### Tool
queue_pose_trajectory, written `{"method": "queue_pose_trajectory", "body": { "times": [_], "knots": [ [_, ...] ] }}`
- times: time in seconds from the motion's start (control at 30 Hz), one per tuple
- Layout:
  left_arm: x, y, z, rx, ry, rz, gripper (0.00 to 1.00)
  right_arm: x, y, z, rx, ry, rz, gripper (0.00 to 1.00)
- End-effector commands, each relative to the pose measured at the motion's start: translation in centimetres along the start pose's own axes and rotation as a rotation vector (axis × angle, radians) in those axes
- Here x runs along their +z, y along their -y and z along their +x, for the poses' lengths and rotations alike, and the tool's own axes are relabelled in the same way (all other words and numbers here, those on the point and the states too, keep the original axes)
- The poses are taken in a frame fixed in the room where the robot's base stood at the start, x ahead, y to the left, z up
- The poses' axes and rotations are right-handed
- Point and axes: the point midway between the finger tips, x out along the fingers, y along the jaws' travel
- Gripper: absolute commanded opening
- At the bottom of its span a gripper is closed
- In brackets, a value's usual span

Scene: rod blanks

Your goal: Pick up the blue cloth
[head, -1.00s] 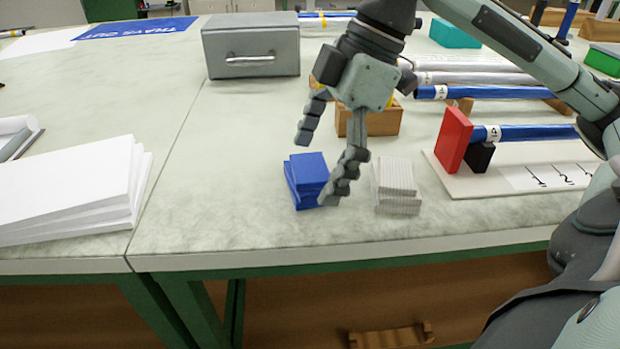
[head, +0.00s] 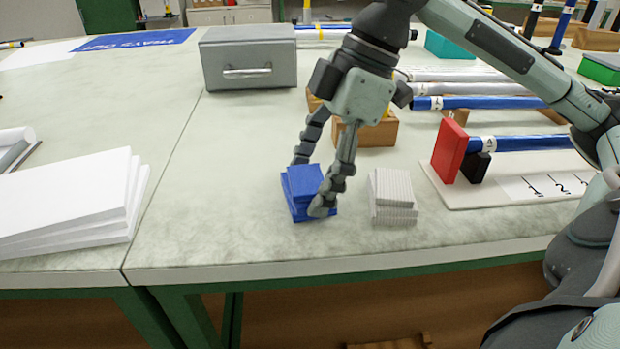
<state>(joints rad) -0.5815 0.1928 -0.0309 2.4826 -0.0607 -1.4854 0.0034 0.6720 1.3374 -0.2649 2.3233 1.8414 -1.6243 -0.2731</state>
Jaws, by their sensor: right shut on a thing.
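The blue cloth (head: 301,184) is a folded stack on the table, left of a folded grey-white cloth (head: 393,196). My right gripper (head: 309,187) reaches down over the blue cloth, one finger at its far side and one at its near right side. It is shut on the blue cloth, which looks to be still at table level. The far fingertip is partly hidden behind the cloth. My left gripper is not in view.
A grey metal box (head: 249,57) stands behind, and a wooden block (head: 366,130) is behind the gripper. White sheets (head: 68,200) are stacked at left. The table's front edge is close.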

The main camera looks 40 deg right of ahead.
Motion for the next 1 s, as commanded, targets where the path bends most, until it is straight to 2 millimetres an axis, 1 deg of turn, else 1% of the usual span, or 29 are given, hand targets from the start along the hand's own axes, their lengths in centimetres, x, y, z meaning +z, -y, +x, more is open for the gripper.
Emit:
{"method": "queue_pose_trajectory", "body": {
  "times": [0.17, 0.27, 0.37, 0.4, 0.57, 0.7, 0.73, 0.87, 1.0],
  "knots": [
    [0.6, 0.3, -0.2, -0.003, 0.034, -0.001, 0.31, -0.5, 0.0, -1.1, 0.002, -0.001, -0.001, 0.45],
    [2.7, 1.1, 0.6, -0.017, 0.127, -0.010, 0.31, -1.0, -0.1, -2.2, 0.003, -0.002, -0.002, 0.45],
    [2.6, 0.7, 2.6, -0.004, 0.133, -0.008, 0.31, -1.9, -0.1, -4.2, 0.003, -0.005, -0.002, 0.45],
    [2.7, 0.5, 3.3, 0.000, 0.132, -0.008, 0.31, -2.0, 0.6, -4.5, 0.003, -0.002, -0.005, 0.45],
    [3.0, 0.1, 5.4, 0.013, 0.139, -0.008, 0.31, -3.4, 4.2, -6.2, 0.005, -0.001, -0.006, 0.45],
    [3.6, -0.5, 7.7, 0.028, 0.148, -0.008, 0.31, -4.5, 7.3, -7.8, 0.005, -0.001, -0.007, 0.45],
    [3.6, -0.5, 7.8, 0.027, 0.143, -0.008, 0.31, -4.6, 7.7, -7.6, 0.004, -0.005, -0.006, 0.45],
    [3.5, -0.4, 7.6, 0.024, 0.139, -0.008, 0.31, -5.2, 9.5, -8.3, 0.005, -0.005, -0.006, 0.45],
    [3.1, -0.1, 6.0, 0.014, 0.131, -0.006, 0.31, -5.6, 10.3, -8.6, 0.001, -0.008, -0.002, 0.45]
  ]
}}
